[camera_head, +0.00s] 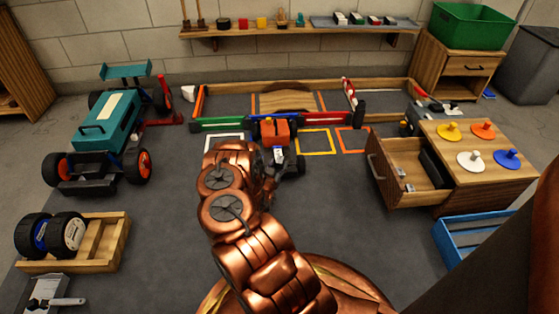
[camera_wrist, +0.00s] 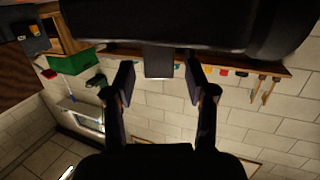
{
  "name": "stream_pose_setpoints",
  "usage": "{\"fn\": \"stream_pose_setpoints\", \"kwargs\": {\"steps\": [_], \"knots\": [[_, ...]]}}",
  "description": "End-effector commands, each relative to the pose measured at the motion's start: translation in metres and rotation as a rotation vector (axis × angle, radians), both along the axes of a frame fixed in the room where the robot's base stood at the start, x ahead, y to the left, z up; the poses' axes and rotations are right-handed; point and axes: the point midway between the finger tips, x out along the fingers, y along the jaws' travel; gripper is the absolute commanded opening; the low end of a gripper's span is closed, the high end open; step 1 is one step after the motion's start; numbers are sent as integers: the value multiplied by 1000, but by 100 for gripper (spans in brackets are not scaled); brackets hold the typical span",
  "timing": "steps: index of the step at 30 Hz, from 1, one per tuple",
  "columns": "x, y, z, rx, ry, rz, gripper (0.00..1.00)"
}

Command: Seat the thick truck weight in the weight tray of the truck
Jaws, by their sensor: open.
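A small dark truck with orange-red blocks on top (camera_head: 275,130) stands at the middle of the floor area, partly hidden by my copper arm. Its weight tray cannot be made out. I cannot pick out the thick truck weight for sure; small grey pieces (camera_head: 408,187) lie in the open drawer (camera_head: 398,193) at the right. My gripper (camera_wrist: 160,88) is open and empty in the wrist view, its two dark fingers apart, with the wall and shelf beyond.
A large teal car (camera_head: 105,125) stands at the left, above a wooden tray with wheels (camera_head: 115,243). A low fenced area lies behind the truck. A cabinet top (camera_head: 470,172) with coloured knobbed discs and a blue crate (camera_head: 452,240) are at the right.

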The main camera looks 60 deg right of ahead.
Motion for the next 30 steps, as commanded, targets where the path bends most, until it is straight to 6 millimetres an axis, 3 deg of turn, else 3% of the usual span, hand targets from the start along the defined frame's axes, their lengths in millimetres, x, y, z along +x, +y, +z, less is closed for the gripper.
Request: {"fn": "stream_pose_setpoints", "kwargs": {"steps": [12,22,26,30], "knots": [[-22,69,12,1,1,0,56],[-25,84,14,2,-3,1,56],[-7,92,14,50,-16,17,56],[36,119,14,178,-37,67,56]]}}
